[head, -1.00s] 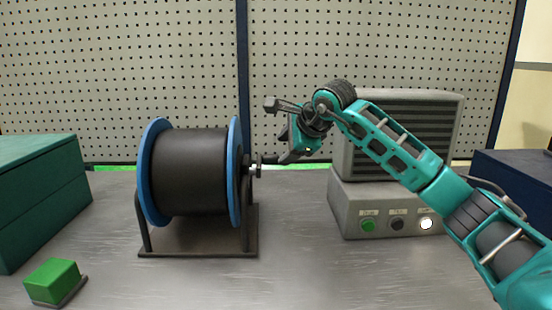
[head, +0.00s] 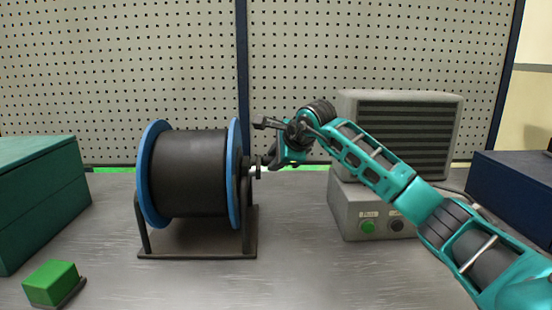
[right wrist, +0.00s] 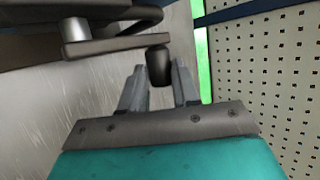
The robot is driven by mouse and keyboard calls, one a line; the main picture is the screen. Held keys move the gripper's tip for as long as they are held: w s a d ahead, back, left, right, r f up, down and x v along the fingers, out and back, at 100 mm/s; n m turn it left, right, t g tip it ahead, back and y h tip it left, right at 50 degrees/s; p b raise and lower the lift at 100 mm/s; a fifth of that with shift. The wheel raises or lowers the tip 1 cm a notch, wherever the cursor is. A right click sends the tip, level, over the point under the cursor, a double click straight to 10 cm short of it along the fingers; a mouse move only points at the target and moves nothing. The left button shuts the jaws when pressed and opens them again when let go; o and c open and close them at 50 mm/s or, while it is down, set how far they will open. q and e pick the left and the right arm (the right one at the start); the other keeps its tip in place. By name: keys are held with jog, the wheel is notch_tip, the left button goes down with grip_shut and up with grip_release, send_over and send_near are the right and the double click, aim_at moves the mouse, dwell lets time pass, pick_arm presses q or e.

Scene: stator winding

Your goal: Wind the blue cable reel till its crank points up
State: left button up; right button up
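The cable reel has blue flanges (head: 154,175) and a black drum (head: 190,172), and sits on a dark stand at left centre. Its crank (head: 258,168) is on the right side, small and partly hidden by my right gripper (head: 268,166). In the right wrist view the crank arm (right wrist: 115,43) runs sideways from a metal hub (right wrist: 75,30) to a dark knob (right wrist: 158,66). My right gripper (right wrist: 160,70) has its fingers apart, with the knob between the fingertips; firm contact is not evident. My left gripper is not in view.
A grey box (head: 400,140) with a dark grille stands right of the reel, on a base with buttons (head: 368,227). A green block (head: 50,283) is at front left, a teal box (head: 40,200) behind it. A pegboard closes the back. The front centre is clear.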

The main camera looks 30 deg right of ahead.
grip_shut()
dwell(0.3)
